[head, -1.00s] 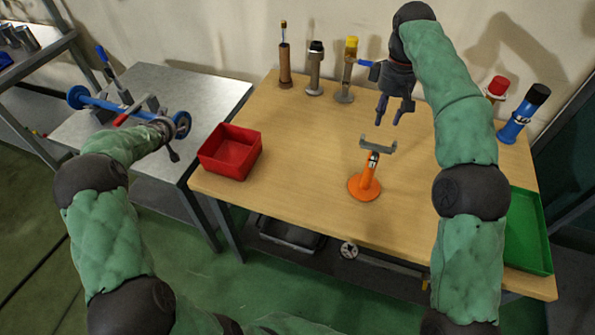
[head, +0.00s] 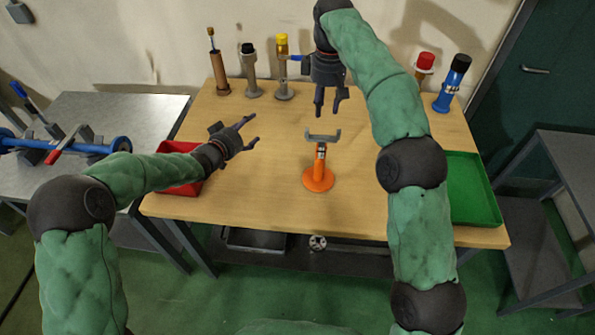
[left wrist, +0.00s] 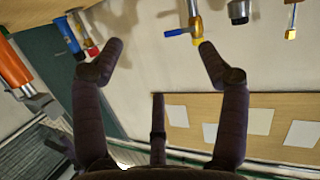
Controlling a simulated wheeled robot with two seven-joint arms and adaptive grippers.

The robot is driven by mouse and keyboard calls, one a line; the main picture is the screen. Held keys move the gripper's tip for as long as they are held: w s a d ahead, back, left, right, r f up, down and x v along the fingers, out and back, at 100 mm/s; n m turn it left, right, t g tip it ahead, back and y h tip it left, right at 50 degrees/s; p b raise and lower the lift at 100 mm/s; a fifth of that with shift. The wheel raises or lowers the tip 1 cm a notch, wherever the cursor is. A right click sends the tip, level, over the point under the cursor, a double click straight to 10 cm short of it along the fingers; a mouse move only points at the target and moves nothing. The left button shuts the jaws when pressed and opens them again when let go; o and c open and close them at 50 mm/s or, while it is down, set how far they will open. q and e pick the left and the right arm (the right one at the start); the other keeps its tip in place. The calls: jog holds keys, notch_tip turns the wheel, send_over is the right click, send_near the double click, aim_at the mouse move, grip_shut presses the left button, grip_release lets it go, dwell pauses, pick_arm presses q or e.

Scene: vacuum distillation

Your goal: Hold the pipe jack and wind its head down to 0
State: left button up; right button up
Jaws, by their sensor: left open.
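The orange pipe jack (head: 318,179) stands upright near the middle of the wooden table, with its grey forked head (head: 322,136) on top. In the left wrist view the orange jack (left wrist: 14,66) appears upside down at the left edge, outside the fingers. My left gripper (head: 254,130) is open and empty, to the left of the jack and apart from it, its fingers pointing right. In the left wrist view nothing lies between its fingertips (left wrist: 158,58). My right gripper (head: 330,108) is open and empty, pointing down behind and above the jack head. The scale reading is too small to tell.
A red bin (head: 180,188) sits at the table's left, partly behind my left arm. A green tray (head: 470,190) is at the right. Several upright tools, including a yellow-topped one (head: 283,70) and a blue one (head: 452,84), line the back. Wood around the jack is clear.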

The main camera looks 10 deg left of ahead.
aim_at(318, 165)
pick_arm(q)
jog(key=s+d+f+m+g+h, duration=0.25)
jog(key=s+d+m, duration=0.2)
jog(key=d, duration=0.35)
jog(key=s+d+f+m+g+h, duration=0.25)
jog(key=s+d, duration=0.25)
jog(key=d, duration=0.4)
jog(key=shift+t+y, duration=0.3)
jog(key=shift+t, duration=0.1)
jog(key=x, duration=0.5)
jog(key=f+x, duration=0.1)
jog(key=x, duration=0.4)
jog(key=shift+d+f, duration=0.1)
jog(key=shift+d, duration=0.05)
